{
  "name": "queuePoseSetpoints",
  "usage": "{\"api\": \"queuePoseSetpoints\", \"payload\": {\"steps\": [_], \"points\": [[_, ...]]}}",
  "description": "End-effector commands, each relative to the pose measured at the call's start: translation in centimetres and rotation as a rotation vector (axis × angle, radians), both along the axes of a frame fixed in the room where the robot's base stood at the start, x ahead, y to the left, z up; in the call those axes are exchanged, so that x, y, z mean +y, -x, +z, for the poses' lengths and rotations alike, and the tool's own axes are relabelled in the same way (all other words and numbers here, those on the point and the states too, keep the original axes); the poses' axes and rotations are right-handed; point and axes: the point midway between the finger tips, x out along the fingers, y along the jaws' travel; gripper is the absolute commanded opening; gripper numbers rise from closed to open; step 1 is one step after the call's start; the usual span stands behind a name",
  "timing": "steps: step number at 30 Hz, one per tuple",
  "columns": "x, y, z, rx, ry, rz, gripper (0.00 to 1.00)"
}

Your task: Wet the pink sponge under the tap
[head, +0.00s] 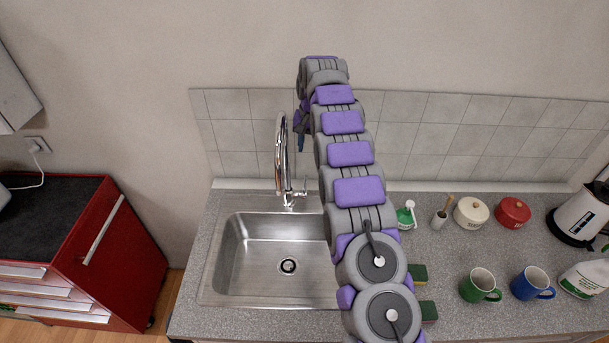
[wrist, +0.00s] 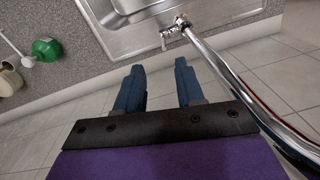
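The curved chrome tap (head: 281,160) stands behind the steel sink (head: 232,288), which looks empty where I can see it. In the wrist view the tap (wrist: 222,68) runs close along the right of my gripper, with its base and small lever (wrist: 170,32) above. My gripper (wrist: 158,68) is open, its two dark blue fingers apart with nothing between them. In the head view my gripper (head: 301,122) is high by the tiled wall, just right of the tap's top, partly hidden by my arm. I see no pink sponge in either view; my arm covers part of the counter.
Two green-and-yellow sponges (head: 419,273) (head: 429,311) lie right of the sink, partly behind my arm. A red cabinet (head: 120,255) stands left.

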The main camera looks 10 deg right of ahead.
Motion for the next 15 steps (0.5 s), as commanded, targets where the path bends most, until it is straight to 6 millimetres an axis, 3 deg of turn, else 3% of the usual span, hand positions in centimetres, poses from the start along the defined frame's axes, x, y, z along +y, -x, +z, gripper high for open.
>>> {"api": "queuePoseSetpoints", "payload": {"steps": [6,15], "points": [[-0.4,-2.2,-1.2,-0.015,-0.002,-0.031,0.38],[-0.4,-3.1,-2.6,-0.019,-0.002,-0.047,0.38]]}}
